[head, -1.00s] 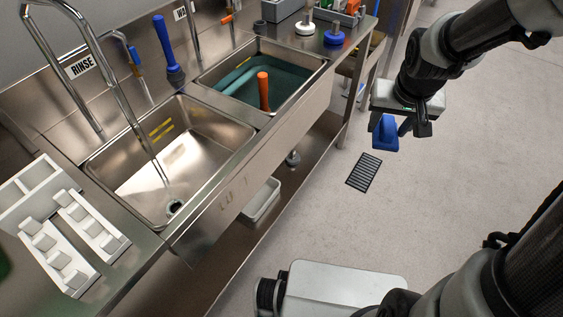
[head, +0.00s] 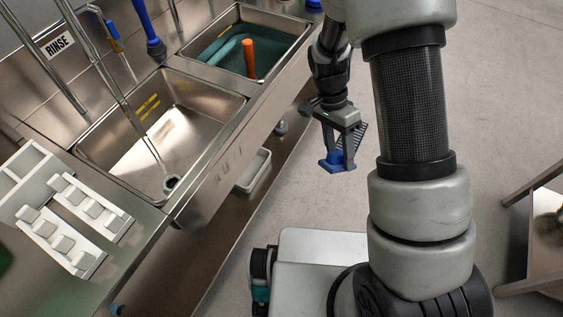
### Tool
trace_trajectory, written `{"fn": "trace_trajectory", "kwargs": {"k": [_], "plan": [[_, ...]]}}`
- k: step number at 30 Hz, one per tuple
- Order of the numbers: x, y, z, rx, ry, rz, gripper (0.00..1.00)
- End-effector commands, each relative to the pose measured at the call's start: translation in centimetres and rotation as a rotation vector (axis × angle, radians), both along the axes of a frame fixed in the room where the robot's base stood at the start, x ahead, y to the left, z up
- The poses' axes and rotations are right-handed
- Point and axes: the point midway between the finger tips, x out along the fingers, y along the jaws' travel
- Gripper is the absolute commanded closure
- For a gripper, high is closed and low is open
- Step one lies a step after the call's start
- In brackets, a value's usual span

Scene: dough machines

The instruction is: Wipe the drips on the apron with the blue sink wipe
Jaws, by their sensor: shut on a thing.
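The blue sink wipe (head: 333,162) is held in my gripper (head: 343,150), which is shut on it. Both hang over the open floor, right of the sink front and apart from it. The apron (head: 232,150) is the steel front face below the sinks. Several dull, brownish drip marks (head: 228,164) show on it, below the near basin's right edge. My arm covers part of the floor and the far end of the bench.
The empty rinse basin (head: 160,130) has a tall faucet over it. The farther basin (head: 240,50) holds teal water and an orange-handled tool (head: 249,60). White racks (head: 75,220) stand at left. A pale tray (head: 253,171) sits under the bench. A steel table (head: 540,235) stands at right.

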Motion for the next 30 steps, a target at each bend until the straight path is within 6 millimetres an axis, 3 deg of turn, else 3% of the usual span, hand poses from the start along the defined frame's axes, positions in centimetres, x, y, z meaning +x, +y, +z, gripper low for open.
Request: {"fn": "trace_trajectory", "kwargs": {"k": [6, 15, 21, 30], "plan": [[-2.2, 2.1, -3.2, 0.076, 0.214, -0.408, 0.72], [-4.7, 6.7, -5.4, 0.359, 0.475, -1.009, 0.72], [-5.1, 10.4, -5.2, 0.635, 0.571, -1.344, 0.72], [-3.7, 14.2, -3.2, 0.951, 0.591, -1.601, 0.72]]}}
